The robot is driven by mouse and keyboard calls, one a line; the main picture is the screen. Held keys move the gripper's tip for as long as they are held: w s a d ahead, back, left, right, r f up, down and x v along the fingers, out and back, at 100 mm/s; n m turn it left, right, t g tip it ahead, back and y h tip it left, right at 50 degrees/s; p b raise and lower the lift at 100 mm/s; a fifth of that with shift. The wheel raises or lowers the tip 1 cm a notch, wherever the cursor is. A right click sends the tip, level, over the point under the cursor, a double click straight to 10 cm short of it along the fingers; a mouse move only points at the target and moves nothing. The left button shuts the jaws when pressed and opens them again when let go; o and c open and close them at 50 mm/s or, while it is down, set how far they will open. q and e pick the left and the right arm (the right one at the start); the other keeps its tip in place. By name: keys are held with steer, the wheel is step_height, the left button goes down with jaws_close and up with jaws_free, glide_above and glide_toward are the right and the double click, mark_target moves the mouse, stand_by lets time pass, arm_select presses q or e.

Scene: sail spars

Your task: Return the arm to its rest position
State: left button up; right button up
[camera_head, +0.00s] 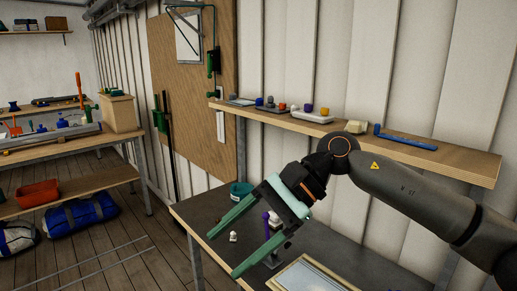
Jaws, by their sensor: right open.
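My right arm (405,190) comes in from the right in the head view, bent at a joint in front of the wall shelf. My right gripper (222,250) has two long green fingers spread wide apart. It is open with nothing between the fingertips, above the left part of the dark tabletop (335,250). My left gripper is not in view.
A teal bowl (240,189) and a small white item (233,236) are on the dark table. A framed panel (305,277) lies at its front. The wooden shelf (460,165) holds small coloured items and a blue bar (408,141).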

steer(key=s+a+m+g+y, duration=0.2)
steer(key=s+a+m+y, duration=0.1)
steer(key=a+m+y, duration=0.25)
steer(key=w+d+f+n+t+h, duration=0.35)
steer(key=d+f+n+t, duration=0.35)
steer(key=f+n+t, duration=0.6)
steer(key=w+d+f+n+t+h, duration=0.2)
steer(key=w+d+f+n+t, duration=0.3)
steer(key=f+n+t, duration=0.75)
steer(key=s+d+f+m+g+h, duration=0.3)
steer(key=s+d+f+m+g, duration=0.2)
steer(key=s+f, duration=0.5)
steer(key=s+d+f+m+g+h, duration=0.4)
steer(key=s+d+f+g, duration=0.1)
steer(key=s+d+f, duration=0.3)
steer(key=shift+s+d+f+m, duration=0.25)
steer(key=shift+s+f+m, duration=0.15)
steer(key=shift+s+f, duration=0.5)
steer(key=shift+g, duration=0.25)
